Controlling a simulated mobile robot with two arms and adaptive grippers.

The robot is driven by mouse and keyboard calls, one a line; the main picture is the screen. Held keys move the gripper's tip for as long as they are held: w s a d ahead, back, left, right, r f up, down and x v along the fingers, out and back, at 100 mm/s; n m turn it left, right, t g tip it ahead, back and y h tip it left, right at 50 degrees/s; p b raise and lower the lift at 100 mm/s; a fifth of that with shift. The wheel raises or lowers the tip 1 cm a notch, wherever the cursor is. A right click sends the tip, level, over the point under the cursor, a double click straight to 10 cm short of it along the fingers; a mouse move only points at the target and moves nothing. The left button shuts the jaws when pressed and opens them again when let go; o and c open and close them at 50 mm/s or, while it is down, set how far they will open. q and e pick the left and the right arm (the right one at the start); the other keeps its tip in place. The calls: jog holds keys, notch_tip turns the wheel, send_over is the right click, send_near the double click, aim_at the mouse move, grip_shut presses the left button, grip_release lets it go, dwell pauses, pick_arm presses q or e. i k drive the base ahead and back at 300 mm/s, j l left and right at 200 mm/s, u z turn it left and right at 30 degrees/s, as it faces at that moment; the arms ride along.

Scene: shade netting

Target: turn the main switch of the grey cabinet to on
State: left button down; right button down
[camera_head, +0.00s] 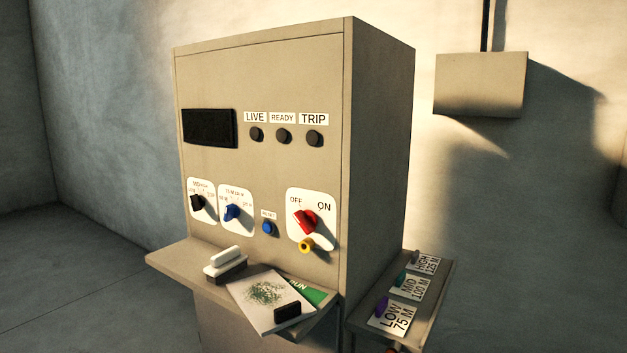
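The grey cabinet (265,75) stands in the middle of the head view, its front turned slightly to the left. Its main switch is a red rotary knob (304,222) on a white plate (322,205) marked OFF at left and ON at right. The knob's upper end appears to lean towards OFF. A yellow round part (306,245) with a dark centre sits just below the knob. Neither of my grippers shows in this view.
A shelf (170,259) juts out below the panel, holding a white-handled block (224,262), papers (262,299) and a small black block (288,312). A side shelf (438,290) holds labelled coloured pieces. Black (197,203) and blue (232,212) knobs and a blue button (268,228) sit left.

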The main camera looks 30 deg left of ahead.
aim_at(308, 221)
jog(key=u, duration=1.2)
